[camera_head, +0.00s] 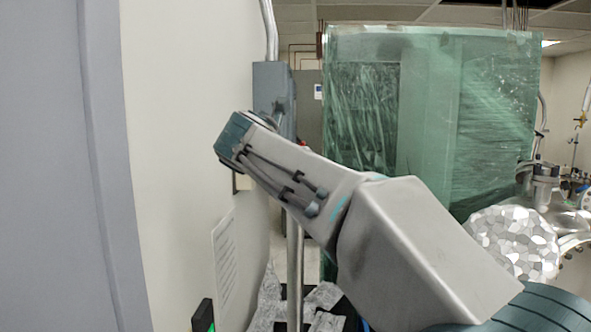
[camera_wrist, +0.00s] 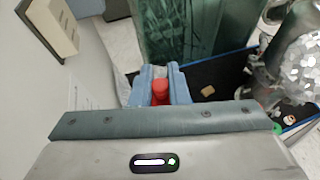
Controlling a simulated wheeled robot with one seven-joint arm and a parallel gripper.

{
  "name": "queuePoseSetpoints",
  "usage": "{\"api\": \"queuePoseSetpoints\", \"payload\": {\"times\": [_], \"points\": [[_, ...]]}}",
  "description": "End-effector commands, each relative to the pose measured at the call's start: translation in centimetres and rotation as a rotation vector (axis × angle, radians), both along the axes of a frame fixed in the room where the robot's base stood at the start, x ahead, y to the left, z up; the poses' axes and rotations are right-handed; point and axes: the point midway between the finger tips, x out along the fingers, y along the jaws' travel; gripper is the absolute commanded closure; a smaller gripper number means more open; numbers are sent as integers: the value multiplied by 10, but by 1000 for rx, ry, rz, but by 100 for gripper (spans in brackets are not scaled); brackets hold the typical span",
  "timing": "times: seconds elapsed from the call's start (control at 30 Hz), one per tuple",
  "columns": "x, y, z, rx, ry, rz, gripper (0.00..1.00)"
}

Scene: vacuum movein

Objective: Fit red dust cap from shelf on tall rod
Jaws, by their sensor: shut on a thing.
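The red dust cap (camera_wrist: 160,88) shows in the wrist view between the blue-grey fingers of my gripper (camera_wrist: 160,80). The gripper is shut on it, and the fingers hide its sides. In the head view my arm crosses the middle and hides the gripper. A tall upright metal rod (camera_head: 295,262) stands below and behind my arm in the head view; its top is hidden by the arm. I cannot make out the rod in the wrist view, nor tell how far the cap is from it. No shelf is clearly in view.
A large green translucent wrapped block (camera_head: 430,110) stands behind my arm. A pale wall (camera_head: 180,150) runs close on the left. Metal pipework (camera_head: 545,185) and a crumpled silvery thing (camera_head: 515,240) are at right. A dark mat (camera_wrist: 225,78) with small scattered items lies below.

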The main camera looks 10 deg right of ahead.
Motion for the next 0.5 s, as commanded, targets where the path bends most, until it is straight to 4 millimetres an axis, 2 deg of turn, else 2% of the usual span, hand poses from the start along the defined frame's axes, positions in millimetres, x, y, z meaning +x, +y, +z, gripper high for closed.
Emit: {"api": "queuePoseSetpoints", "payload": {"times": [0.43, 0.47, 0.5], "points": [[0, 0, -1, -1, -1, 0, 100], [0, 0, -1, -1, -1, 0, 80], [0, 0, -1, -1, -1, 0, 69]]}}
